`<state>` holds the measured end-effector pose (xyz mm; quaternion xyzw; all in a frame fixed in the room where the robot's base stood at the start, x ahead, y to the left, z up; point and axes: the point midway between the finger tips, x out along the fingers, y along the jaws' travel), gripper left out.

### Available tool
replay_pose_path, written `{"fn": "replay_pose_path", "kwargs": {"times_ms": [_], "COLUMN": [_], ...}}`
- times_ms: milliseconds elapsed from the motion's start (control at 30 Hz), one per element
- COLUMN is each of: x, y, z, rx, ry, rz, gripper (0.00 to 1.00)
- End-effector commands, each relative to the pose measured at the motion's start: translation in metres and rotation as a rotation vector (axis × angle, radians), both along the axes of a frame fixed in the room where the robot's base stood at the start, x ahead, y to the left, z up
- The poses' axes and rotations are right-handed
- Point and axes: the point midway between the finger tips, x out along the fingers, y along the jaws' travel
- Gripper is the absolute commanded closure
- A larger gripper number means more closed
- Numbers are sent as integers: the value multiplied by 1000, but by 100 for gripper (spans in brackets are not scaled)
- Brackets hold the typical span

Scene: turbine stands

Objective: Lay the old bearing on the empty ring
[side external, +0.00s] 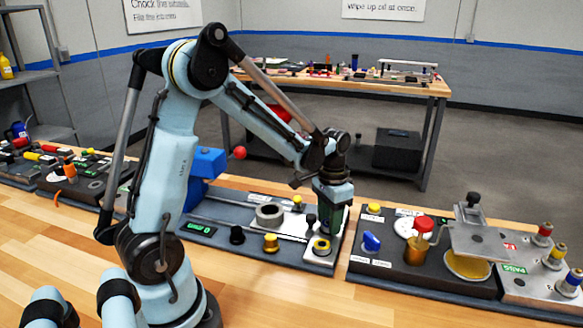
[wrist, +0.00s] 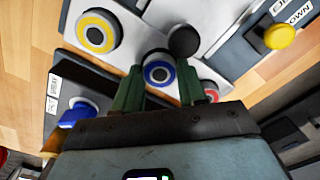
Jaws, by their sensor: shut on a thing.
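My gripper (side external: 328,227) points down over the right end of the middle station. In the wrist view its green fingers (wrist: 162,88) are shut on a small round grey bearing (wrist: 159,74) with a dark centre. A blue ring shows around the bearing. Whether the bearing is clear of the pad below is hard to tell. A red ring (wrist: 211,89) on the other side is partly hidden. I cannot tell which ring is empty.
A black knob (wrist: 184,41) rises close beside the fingers. The right station has a blue knob (side external: 371,241) and a red-topped post (side external: 421,235). The wooden table front is clear.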

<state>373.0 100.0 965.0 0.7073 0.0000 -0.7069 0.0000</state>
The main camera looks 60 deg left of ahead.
Motion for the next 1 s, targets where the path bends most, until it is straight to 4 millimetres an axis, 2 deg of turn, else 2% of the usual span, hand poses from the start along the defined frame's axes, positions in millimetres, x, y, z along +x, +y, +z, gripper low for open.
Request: {"fn": "replay_pose_path", "kwargs": {"times_ms": [233,267,433,633,700,1000], "x": [0,0,0,0,0,0], "y": [0,0,0,0,0,0], "z": [-2,-2,-1,-1,-1,1], "rx": [1,1,1,0,0,0], "ry": [-1,-1,-1,0,0,0], "rz": [0,0,0,0,0,0], "gripper": [100,56,30,29,21,21]}}
